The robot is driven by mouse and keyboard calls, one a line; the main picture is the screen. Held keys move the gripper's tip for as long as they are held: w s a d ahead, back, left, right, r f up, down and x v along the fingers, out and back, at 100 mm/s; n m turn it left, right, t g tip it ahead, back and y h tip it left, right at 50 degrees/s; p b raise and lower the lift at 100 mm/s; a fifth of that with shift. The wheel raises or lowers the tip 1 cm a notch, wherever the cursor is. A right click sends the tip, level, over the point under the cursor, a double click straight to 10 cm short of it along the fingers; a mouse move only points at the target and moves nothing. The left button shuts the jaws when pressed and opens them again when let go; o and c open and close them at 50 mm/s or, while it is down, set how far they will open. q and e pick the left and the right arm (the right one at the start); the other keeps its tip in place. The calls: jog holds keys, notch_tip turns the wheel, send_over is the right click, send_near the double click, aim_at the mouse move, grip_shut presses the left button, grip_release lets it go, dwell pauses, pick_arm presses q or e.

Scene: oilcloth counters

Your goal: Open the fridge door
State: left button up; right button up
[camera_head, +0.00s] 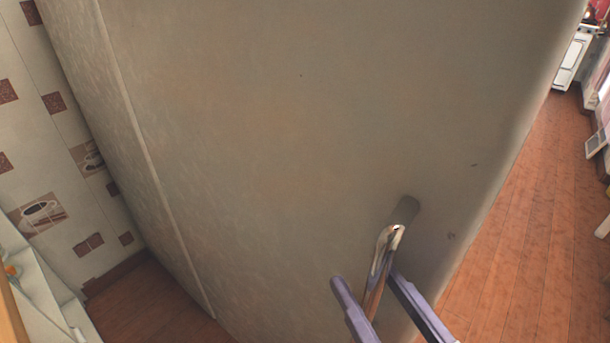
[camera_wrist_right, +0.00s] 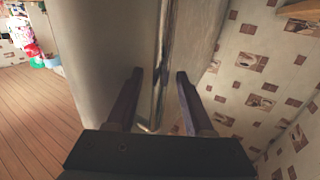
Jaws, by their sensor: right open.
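The fridge (camera_head: 270,130) fills most of the head view with a plain, worn grey-white face. A seam runs down its left part. Its metal handle (camera_head: 385,245) stands out upright near the lower right of the face. My right gripper (camera_head: 366,281) is open, with one purple finger on each side of the handle. In the right wrist view, the handle (camera_wrist_right: 158,62) runs between the two open fingers (camera_wrist_right: 160,75), with room visible on both sides. I cannot tell whether a finger touches it. My left gripper is not in view.
A tiled wall (camera_head: 45,130) stands close to the left of the fridge. Brown plank floor (camera_head: 530,230) lies open on the right. A white cabinet or appliance (camera_head: 573,60) stands far back at the right. A pale counter edge (camera_head: 40,290) is at the lower left.

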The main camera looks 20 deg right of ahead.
jog(key=s+b, duration=0.1)
jog(key=s, duration=0.8)
jog(key=shift+s+d, duration=0.15)
jog(key=shift+s, duration=0.2)
jog(key=shift+s, duration=0.1)
